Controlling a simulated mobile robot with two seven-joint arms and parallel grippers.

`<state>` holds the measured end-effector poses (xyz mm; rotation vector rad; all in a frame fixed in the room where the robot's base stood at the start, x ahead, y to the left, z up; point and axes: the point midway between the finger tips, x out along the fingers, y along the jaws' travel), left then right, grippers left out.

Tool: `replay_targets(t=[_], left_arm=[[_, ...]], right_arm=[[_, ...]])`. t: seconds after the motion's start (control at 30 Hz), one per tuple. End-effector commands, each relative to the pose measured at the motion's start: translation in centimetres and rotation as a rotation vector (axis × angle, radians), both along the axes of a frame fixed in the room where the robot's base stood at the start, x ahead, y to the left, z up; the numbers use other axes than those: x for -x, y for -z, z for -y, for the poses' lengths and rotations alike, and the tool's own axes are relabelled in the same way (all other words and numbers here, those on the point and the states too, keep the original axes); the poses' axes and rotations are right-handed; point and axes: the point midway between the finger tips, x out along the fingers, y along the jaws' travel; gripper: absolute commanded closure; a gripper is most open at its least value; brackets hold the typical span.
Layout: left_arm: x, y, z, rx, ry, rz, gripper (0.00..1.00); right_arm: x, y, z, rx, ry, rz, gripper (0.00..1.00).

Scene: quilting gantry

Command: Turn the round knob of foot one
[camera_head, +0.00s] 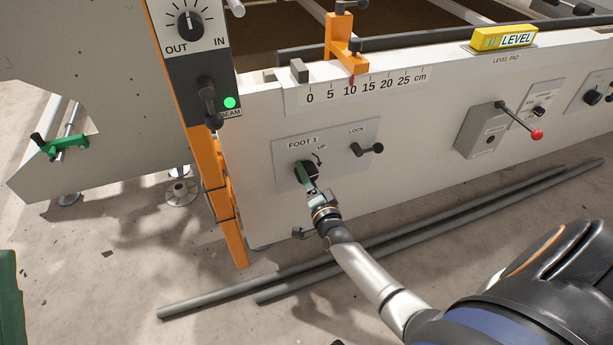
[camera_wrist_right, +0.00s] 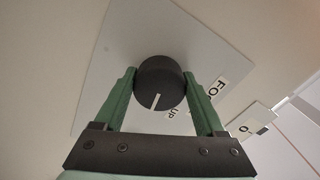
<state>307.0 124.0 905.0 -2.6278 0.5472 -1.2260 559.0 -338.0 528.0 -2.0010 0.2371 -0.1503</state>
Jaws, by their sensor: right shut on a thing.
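The round black knob of foot one (camera_head: 308,170) sits on a pale plate marked FOOT 1 and UP (camera_head: 334,148), on the front of the white beam. In the right wrist view the knob (camera_wrist_right: 159,84) has a white line that points down and slightly left in the picture. My right gripper (camera_head: 309,178) is at the knob, with its two green fingers on either side of it. It also shows in the right wrist view (camera_wrist_right: 160,92), shut on the knob. My left gripper is not in view.
A LOCK lever (camera_head: 369,149) is on the same plate, right of the knob. An orange upright (camera_head: 212,165) stands to the left. A grey box with a red-tipped lever (camera_head: 536,134) is further right. Grey pipes (camera_head: 240,292) lie on the floor below.

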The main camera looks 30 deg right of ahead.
Motion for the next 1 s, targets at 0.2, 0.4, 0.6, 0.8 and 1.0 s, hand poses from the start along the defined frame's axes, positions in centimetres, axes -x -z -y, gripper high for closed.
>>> replay_targets(t=[0.2,0.4,0.6,0.8,1.0], left_arm=[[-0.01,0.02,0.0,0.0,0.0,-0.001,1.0],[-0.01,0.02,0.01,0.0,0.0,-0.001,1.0],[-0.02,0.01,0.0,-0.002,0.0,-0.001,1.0],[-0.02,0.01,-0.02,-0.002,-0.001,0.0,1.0],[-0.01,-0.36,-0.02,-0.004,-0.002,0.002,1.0]], right_arm=[[-0.12,-0.2,0.02,-0.006,0.0,0.005,0.83],[-0.13,-0.21,0.02,-0.005,0.0,0.004,0.83],[-0.08,-0.14,0.03,-0.004,0.0,0.003,0.06],[-0.04,-0.07,0.02,-0.005,0.0,0.002,0.0],[0.61,-0.1,-0.15,-0.004,0.0,0.0,0.0]])
